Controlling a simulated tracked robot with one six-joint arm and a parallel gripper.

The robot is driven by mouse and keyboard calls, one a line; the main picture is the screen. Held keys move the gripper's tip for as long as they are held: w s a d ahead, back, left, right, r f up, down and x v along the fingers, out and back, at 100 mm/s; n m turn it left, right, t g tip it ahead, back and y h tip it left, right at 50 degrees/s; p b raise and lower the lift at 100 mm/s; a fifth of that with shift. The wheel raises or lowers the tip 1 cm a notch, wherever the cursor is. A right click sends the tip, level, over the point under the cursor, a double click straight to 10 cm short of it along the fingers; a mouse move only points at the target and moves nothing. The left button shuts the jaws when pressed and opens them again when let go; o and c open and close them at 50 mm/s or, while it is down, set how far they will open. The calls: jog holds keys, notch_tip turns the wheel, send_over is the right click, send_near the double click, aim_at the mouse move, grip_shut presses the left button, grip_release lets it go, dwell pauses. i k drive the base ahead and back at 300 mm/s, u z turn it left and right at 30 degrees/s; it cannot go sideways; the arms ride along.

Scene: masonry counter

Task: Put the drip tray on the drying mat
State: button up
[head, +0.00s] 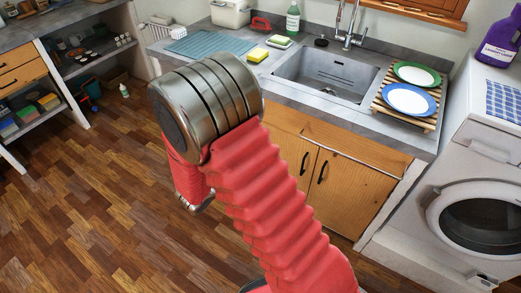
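The drying mat is the flat, ribbed blue mat (209,47) on the left part of the sink counter, with nothing resting on its visible area. I cannot pick out the drip tray with certainty. My red arm rises through the middle of the view and bends at a grey metal joint, then its far part goes down behind.
The sink (325,75) lies right of the mat, with a faucet behind. A wooden rack (427,124) holds a green-rimmed plate (416,74) and a blue-rimmed plate (408,100). A white bin (230,13) stands behind the mat.

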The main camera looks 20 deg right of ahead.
aim_at(209, 47)
jog(key=k, duration=1.35)
jog(key=z, duration=0.25)
jog(key=i, duration=2.1)
jog(key=u, duration=1.05)
jog(key=i, duration=0.9)
jog(key=u, duration=0.8)
